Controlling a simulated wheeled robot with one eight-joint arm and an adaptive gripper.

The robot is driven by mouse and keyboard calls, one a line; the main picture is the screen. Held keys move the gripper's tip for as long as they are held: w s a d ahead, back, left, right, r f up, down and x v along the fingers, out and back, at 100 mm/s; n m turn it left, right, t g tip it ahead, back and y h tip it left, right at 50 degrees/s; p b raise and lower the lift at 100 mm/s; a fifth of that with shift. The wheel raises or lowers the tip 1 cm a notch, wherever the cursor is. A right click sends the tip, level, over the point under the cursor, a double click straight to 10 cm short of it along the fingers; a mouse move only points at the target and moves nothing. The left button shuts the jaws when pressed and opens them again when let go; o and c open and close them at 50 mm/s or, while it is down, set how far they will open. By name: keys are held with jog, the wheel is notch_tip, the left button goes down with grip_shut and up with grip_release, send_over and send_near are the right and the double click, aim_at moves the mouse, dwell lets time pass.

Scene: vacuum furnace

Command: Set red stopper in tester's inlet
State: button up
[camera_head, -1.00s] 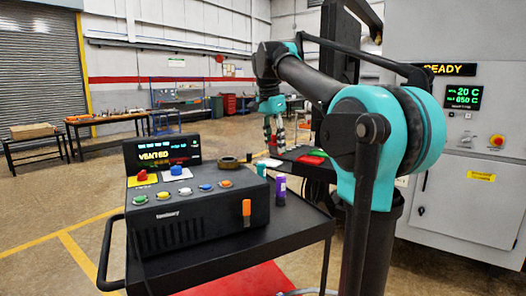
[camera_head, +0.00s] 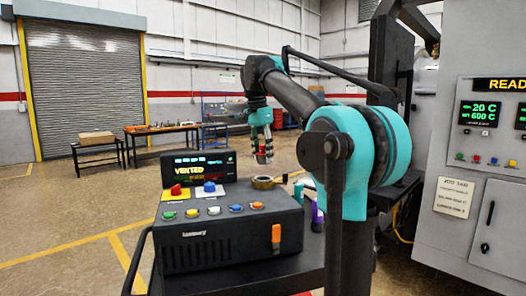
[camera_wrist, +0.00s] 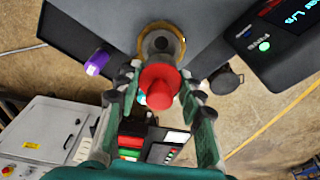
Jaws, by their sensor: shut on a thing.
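The red stopper (camera_wrist: 158,88) is held between the fingers of my gripper (camera_wrist: 158,98), and in the head view it shows as a small red piece (camera_head: 262,158) at the fingertips. My gripper (camera_head: 264,152) is shut on it, in the air above and behind the tester. The tester (camera_head: 230,238) is a black box with coloured buttons and a lit display. A round brass-rimmed port (camera_head: 263,183), seemingly the inlet, is on its back right top. In the wrist view the port (camera_wrist: 161,36) lies just beyond the stopper, apart from it or partly overlapped; the gap is unclear.
A purple-capped bottle (camera_wrist: 97,62) stands on the cart beside the tester. The tester's display (camera_head: 198,170) rises at its back left. The furnace cabinet (camera_head: 488,150) stands at the right.

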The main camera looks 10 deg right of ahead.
jog(key=shift+f, duration=2.8)
jog(key=shift+s+f, duration=0.4)
jog(key=shift+f, duration=0.4)
grip_shut()
jog(key=shift+c, duration=0.3)
grip_release()
jog(key=shift+w+f, duration=0.2)
jog(key=shift+f, duration=0.05)
jog(key=o, duration=2)
jog(key=shift+w, duration=0.15)
jog(key=shift+r, duration=0.1)
jog(key=r, duration=0.4)
jog(key=a+r, duration=0.1)
jog(key=r, duration=0.3)
jog(key=s+r, duration=0.1)
jog(key=r, duration=0.2)
jog(key=shift+a+r, duration=0.25)
jog(key=shift+r, duration=0.15)
